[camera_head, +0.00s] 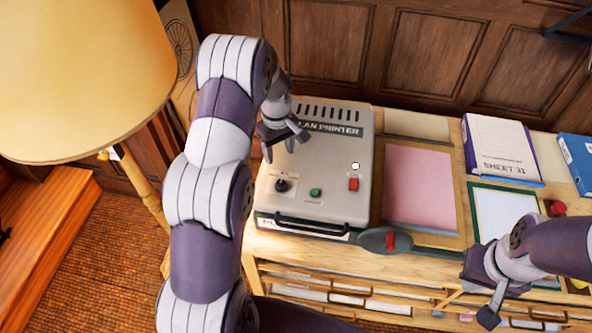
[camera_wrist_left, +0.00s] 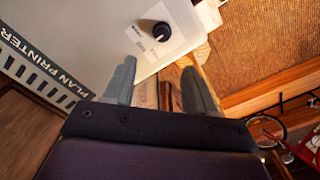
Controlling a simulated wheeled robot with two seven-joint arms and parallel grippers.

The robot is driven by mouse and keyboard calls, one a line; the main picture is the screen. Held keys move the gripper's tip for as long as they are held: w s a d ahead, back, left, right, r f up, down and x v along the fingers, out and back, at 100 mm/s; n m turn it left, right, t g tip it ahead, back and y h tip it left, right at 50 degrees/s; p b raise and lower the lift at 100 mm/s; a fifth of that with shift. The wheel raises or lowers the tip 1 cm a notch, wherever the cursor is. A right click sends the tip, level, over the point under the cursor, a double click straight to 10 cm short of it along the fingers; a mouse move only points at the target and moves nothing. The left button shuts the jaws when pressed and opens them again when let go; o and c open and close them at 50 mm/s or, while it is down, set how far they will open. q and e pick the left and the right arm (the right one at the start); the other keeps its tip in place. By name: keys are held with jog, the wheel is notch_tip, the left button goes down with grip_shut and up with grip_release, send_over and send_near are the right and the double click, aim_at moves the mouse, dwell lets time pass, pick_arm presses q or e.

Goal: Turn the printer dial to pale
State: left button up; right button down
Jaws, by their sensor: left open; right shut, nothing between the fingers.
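The plan printer (camera_head: 335,150) is a grey box on the wooden cabinet, with vents and its name along the back. Its black dial (camera_head: 281,185) sits on a pale label plate at the front left of the top; the lettering is too small to read. The dial also shows in the left wrist view (camera_wrist_left: 161,31), beyond the fingertips. My left gripper (camera_head: 284,152) is open and empty above the printer's left side, behind the dial and apart from it. It also shows in the wrist view (camera_wrist_left: 158,80). My right gripper (camera_head: 478,298) is shut and empty at the lower right, over the cabinet front.
A green button (camera_head: 315,192) and red switch (camera_head: 353,184) share the printer's top. A handle bar (camera_head: 310,226) runs along its front. A pink sheet (camera_head: 419,187) and a green-edged board (camera_head: 507,212) lie to the right. A lamp (camera_head: 85,75) stands at the left.

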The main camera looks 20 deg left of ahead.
aim_at(281, 182)
pick_arm(q)
jog(key=f+p, duration=0.1)
jog(key=f, duration=0.2)
jog(key=f+p, duration=0.2)
jog(key=f, duration=0.2)
jog(key=f+p, duration=0.1)
jog(key=f, duration=0.3)
jog(key=shift+s+d+f+p, duration=0.1)
jog(key=shift+s+p, duration=0.15)
jog(key=shift+p, duration=0.05)
jog(key=shift+f, duration=0.3)
jog(key=shift+s+d+f, duration=0.15)
jog(key=shift+f, duration=0.1)
jog(key=c, duration=1)
